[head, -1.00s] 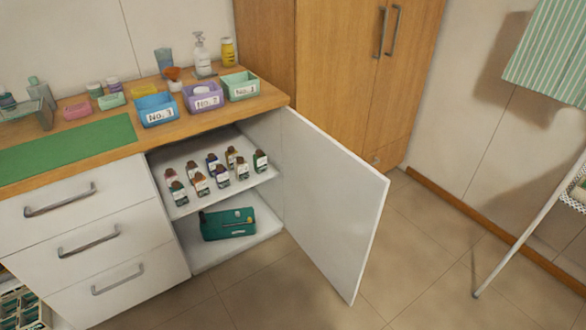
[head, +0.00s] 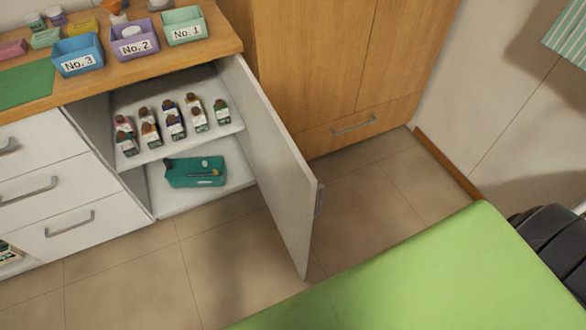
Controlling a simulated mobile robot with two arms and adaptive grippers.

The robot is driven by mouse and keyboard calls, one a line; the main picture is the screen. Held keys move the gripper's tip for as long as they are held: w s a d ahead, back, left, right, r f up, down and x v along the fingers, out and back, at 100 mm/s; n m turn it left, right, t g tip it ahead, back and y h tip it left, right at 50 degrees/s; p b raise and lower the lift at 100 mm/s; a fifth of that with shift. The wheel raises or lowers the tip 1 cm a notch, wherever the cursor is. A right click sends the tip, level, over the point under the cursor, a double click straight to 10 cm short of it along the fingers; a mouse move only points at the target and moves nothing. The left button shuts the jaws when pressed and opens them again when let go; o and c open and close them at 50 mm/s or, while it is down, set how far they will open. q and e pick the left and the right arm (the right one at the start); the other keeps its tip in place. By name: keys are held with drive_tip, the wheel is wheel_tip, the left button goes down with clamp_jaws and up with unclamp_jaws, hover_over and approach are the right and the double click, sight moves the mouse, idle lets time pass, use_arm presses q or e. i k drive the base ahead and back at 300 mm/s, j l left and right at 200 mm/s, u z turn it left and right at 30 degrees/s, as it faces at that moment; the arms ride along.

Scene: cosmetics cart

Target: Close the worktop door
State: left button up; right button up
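The white worktop door (head: 275,165) stands wide open, swung out from the right side of the cabinet under the wooden worktop (head: 215,45). Its inner face is toward me. A grey handle (head: 319,201) shows edge-on at its free edge. The open compartment has an upper shelf (head: 220,131) with several small bottles (head: 173,126). Neither of my grippers is in view.
A large flat green surface (head: 440,270) fills the lower right, with a dark ribbed object (head: 550,245) beside it. A wooden wardrobe (head: 345,60) stands right of the cabinet. Tiled floor before the drawers and door is clear. Several bins, including No. 1 (head: 184,25), sit on the worktop.

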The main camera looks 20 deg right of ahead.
sight(288, 184)
drive_tip(key=l+u, duration=0.25)
drive_tip(key=l, duration=0.75)
drive_tip(key=l+u, duration=0.25)
drive_tip(key=l, duration=0.75)
